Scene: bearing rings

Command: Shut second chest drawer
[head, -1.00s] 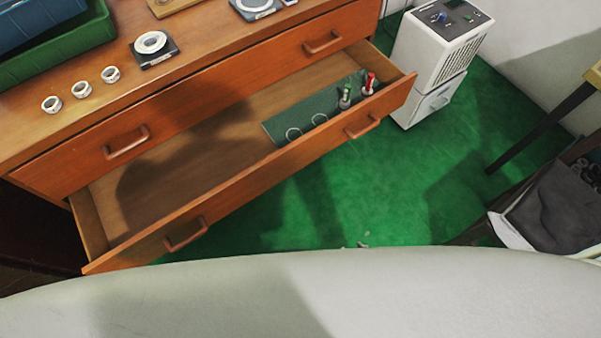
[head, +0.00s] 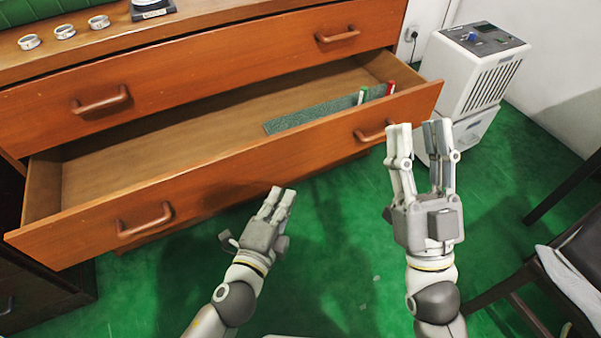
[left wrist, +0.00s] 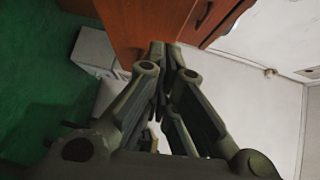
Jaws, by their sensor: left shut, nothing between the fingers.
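The second chest drawer (head: 250,165) is pulled well out, below a shut top drawer (head: 200,75). Its front has a left handle (head: 145,220) and a right handle (head: 375,132). Inside lies a green mat (head: 310,115) with a green and a red marker standing at its right end. My left gripper (head: 283,192) is shut and empty, in front of the drawer front and between the handles. It shows in the left wrist view (left wrist: 167,48) with the wooden front beyond. My right gripper (head: 420,128) is open and empty, near the right handle; contact cannot be told.
Several metal rings (head: 65,31) and a dark block (head: 152,8) are on the chest top. A white dehumidifier (head: 475,70) stands right of the drawer. A dark chair (head: 570,260) is at the lower right. Green floor (head: 330,270) is clear before the chest.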

